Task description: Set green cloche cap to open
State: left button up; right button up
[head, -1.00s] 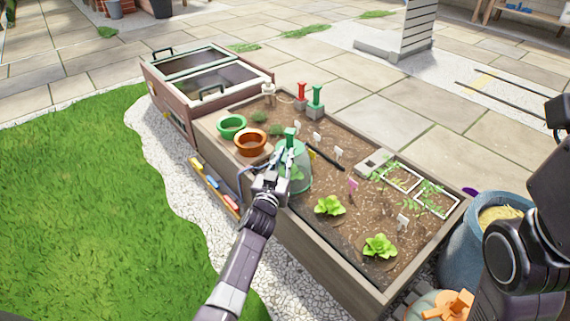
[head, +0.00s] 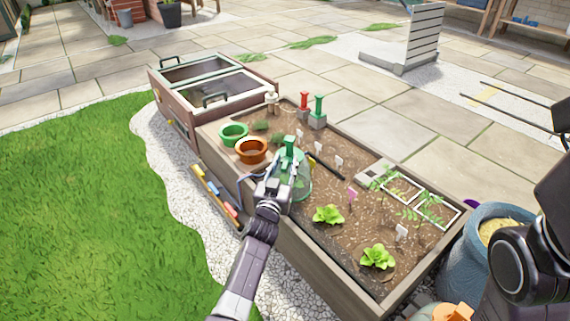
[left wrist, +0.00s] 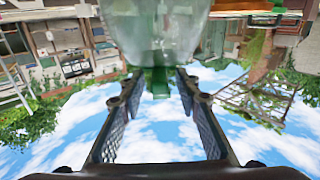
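The clear green-tinted cloche (head: 297,184) stands on the soil of the raised bed. Its green cap (head: 290,143) is at the top; I cannot tell its setting. My left gripper (head: 287,170) is at the cloche's near-left side, close below the cap. In the left wrist view, which is upside down, the green cap (left wrist: 158,82) shows between the two spread fingers of the left gripper (left wrist: 157,88), with a visible gap on each side. The clear dome (left wrist: 160,32) is beyond it. My right arm shows at the right edge of the head view, but its gripper is not visible.
A green pot (head: 233,134) and an orange pot (head: 252,150) stand left of the cloche. Two lettuces (head: 328,215) grow in front of it. Plant labels and a black bar (head: 327,167) lie right.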

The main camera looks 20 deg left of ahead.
pick_arm(q)
jog(key=shift+s, duration=0.1)
jog(key=s+d, duration=0.1)
jog(key=s, duration=1)
jog(key=shift+s, duration=0.4)
jog(key=shift+c, duration=0.2)
